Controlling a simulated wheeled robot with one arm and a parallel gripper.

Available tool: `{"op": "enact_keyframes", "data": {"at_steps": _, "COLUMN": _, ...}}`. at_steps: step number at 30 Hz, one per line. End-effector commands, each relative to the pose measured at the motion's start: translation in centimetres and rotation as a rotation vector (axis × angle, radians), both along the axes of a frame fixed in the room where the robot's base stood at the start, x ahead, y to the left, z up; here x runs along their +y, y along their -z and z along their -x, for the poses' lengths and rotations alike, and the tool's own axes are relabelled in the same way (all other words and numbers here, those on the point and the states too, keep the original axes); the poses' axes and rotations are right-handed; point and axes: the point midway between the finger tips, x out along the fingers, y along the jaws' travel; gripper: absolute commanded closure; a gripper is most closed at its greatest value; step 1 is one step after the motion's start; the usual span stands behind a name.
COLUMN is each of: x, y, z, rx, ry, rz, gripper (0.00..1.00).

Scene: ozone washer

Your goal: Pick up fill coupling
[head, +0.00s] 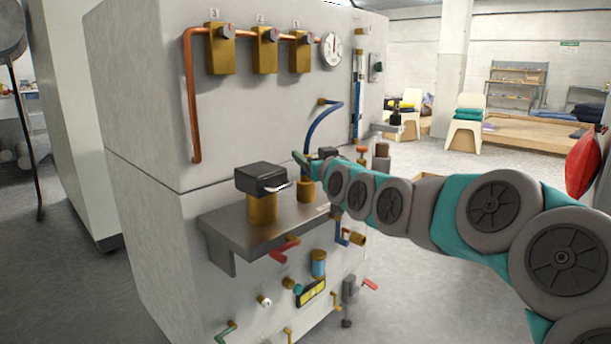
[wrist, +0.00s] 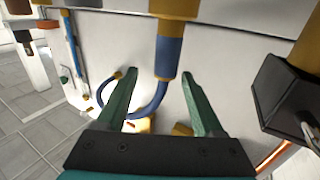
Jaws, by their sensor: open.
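The fill coupling seems to be the blue sleeve with a brass end on the blue hose; no label confirms this. In the wrist view the blue sleeve (wrist: 168,58) lies between and just past my fingertips, with visible gaps to the fingers. The brass end (wrist: 176,8) is cut off by the top edge. In the head view a brass cylinder (head: 305,189) stands on the shelf below the blue hose (head: 322,122). My gripper (wrist: 157,75) is open, with nothing in it. In the head view my gripper (head: 308,165) is beside the hose's lower end, partly hidden by my arm.
A grey metal shelf (head: 230,226) juts from the white machine cabinet (head: 140,120). A black-topped brass part (head: 262,207) stands left of the coupling; it shows at the right in the wrist view (wrist: 290,100). Red-handled valves (head: 285,250) and pipes project below the shelf.

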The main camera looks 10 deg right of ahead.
Motion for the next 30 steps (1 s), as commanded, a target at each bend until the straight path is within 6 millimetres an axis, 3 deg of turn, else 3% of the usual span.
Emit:
{"op": "enact_keyframes", "data": {"at_steps": 7, "x": 1.1, "y": 1.1, "z": -2.5, "rx": 0.008, "ry": -0.003, "rz": 0.001, "gripper": 0.31}}
{"op": "enact_keyframes", "data": {"at_steps": 12, "x": 1.3, "y": 0.9, "z": -4.3, "rx": 0.001, "ry": -0.001, "rz": 0.0, "gripper": 0.31}}
{"op": "enact_keyframes", "data": {"at_steps": 20, "x": 1.3, "y": 1.0, "z": -4.7, "rx": 0.001, "ry": 0.0, "rz": 0.0, "gripper": 0.31}}
{"op": "enact_keyframes", "data": {"at_steps": 30, "x": 1.3, "y": 1.0, "z": -4.7, "rx": 0.002, "ry": -0.001, "rz": 0.0, "gripper": 0.67}}
